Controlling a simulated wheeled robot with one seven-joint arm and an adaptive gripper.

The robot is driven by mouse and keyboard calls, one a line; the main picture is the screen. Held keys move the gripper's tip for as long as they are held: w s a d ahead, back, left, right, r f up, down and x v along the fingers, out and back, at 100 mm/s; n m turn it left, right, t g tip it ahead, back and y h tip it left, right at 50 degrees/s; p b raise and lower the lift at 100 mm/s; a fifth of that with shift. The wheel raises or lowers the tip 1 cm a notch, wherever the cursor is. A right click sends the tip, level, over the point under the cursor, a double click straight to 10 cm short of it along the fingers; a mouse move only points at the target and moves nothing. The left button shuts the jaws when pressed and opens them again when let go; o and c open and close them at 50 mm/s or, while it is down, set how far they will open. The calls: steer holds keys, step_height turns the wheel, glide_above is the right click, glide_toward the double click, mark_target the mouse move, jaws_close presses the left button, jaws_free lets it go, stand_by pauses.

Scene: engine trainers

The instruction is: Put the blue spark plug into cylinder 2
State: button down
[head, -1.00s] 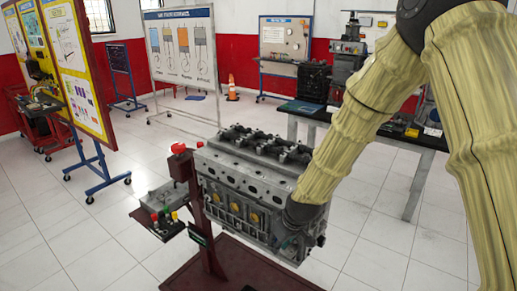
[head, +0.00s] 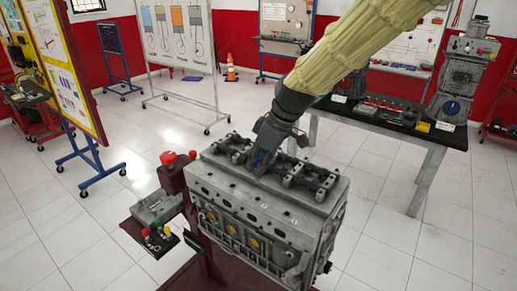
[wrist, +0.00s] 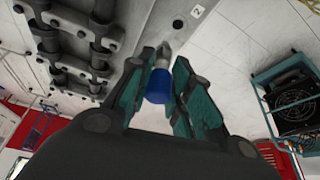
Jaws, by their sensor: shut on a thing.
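The blue spark plug (wrist: 158,86) is between the teal-padded fingers of my gripper (wrist: 155,100), which is shut on it. Its metal end points away from the wrist camera, toward the block's plate. A label reading 2 (wrist: 197,11) shows on that plate, with a small dark hole (wrist: 178,24) beside it, ahead of the plug. In the head view my gripper (head: 263,158) is over the top of the grey engine block (head: 262,205), close to the shafts; a bit of blue shows at its fingers. The plug appears apart from the hole; its exact height is unclear.
Rocker shafts (head: 300,175) stand up along the block's top. A side tray (head: 155,222) holds red, yellow and green pieces. A red knob (head: 168,158) is on the stand at the block's left. A dark workbench (head: 390,120) stands behind.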

mark_target(258, 180)
steer(key=shift+w, duration=0.15)
steer(key=s+b, duration=0.2)
steer(key=s, duration=0.3)
steer(key=w+f+b, duration=0.1)
steer(key=w+f, duration=0.3)
steer(key=shift+w+a+f, duration=0.1)
steer(key=shift+w+f, duration=0.2)
steer(key=shift+f, duration=0.05)
steer(key=shift+s, duration=0.35)
steer(key=shift+s+r, duration=0.2)
steer(key=shift+s, duration=0.3)
steer(key=shift+s+r, duration=0.2)
steer(key=shift+s, duration=0.25)
steer(key=shift+w+f, duration=0.5)
steer(key=shift+w, duration=0.35)
steer(key=shift+s+r, duration=0.35)
steer(key=shift+s, duration=0.15)
steer(key=shift+w+f, duration=0.2)
steer(key=shift+w, duration=0.1)
steer(key=shift+s, duration=0.1)
steer(key=shift+s, duration=0.1)
steer(key=shift+f, duration=0.45)
